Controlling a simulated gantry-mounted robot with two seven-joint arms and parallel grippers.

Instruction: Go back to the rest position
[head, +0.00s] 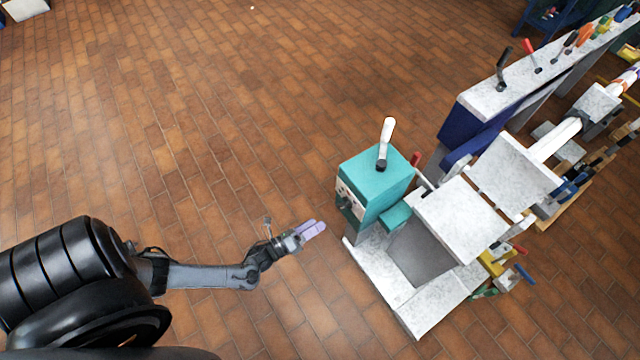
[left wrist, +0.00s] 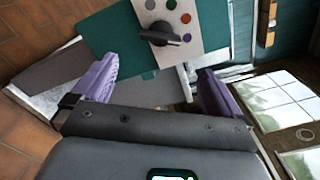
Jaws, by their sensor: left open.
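My left gripper (head: 313,229) reaches in from the left in the head view, with pale purple fingers. It is apart from the teal box and stands to its lower left. In the left wrist view my left gripper (left wrist: 160,85) is open, its two purple fingers wide apart with nothing between them. Beyond the fingers is the teal box's pale panel (left wrist: 168,28) with a dark knob and several coloured dots. My right gripper is in neither view.
The teal box (head: 372,183) with a white-handled lever (head: 386,140) stands on a white and grey machine base (head: 405,305). A long white-topped bench with several levers (head: 545,65) runs to the upper right. The brown tiled floor (head: 180,120) is clear on the left.

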